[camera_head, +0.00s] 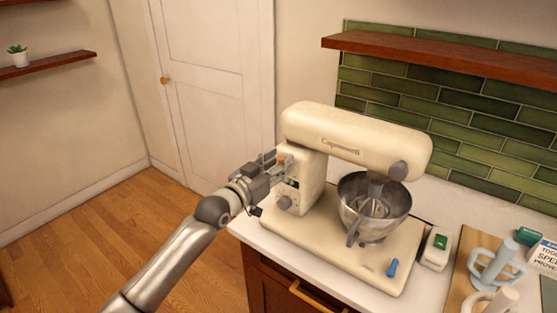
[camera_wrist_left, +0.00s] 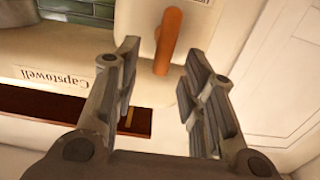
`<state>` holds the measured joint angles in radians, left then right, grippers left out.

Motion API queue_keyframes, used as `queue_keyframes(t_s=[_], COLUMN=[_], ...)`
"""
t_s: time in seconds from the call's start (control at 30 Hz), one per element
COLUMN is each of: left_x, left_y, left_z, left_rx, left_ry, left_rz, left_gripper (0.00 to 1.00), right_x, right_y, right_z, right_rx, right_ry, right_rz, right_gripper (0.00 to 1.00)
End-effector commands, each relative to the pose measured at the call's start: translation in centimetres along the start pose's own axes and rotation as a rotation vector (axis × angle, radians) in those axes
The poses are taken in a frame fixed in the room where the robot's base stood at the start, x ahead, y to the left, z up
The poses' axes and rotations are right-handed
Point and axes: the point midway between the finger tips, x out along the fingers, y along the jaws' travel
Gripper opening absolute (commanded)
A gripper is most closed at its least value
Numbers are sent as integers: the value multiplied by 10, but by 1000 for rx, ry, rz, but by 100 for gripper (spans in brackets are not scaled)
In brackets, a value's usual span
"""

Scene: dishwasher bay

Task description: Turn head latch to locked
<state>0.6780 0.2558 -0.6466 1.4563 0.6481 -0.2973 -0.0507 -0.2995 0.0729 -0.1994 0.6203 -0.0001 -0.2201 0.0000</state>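A cream stand mixer (camera_head: 352,135) stands on the counter with its head level over a steel bowl (camera_head: 376,212). The head latch, an orange-brown lever, shows in the left wrist view (camera_wrist_left: 168,42) on the mixer's cream side. In the head view only a small orange part of it (camera_head: 281,159) shows beside my fingers. My left gripper (camera_head: 277,163) is at the mixer's left side, below its head. In the left wrist view my gripper (camera_wrist_left: 162,62) is open, with the latch's lower end between and just beyond the fingertips. Contact is not clear. My right gripper is out of view.
A grey dial (camera_head: 284,203) sits on the mixer just below my gripper. A small white and green box (camera_head: 437,247) and a mug rack (camera_head: 495,267) stand to the right. A wooden shelf (camera_head: 450,64) hangs behind.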

Motion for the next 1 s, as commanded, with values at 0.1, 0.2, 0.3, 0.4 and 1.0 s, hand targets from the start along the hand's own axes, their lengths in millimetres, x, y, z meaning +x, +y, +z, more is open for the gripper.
queue_keyframes(t_s=[0.1,0.2,0.3,0.4,1.0], left_x=[5,6,6,6,5], left_y=[0,0,0,0,-1], left_z=[0,0,0,0,1], left_rx=[0,1,1,1,-23], left_ry=[-1,-1,-1,-1,-1], left_rz=[0,-1,-1,-1,-1], left_gripper=[38,38,38,37,0], right_x=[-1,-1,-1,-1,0], right_y=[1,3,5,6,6], right_z=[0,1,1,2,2], right_rx=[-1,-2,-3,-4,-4], right_ry=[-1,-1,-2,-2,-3], right_rz=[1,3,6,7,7], right_gripper=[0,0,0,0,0])
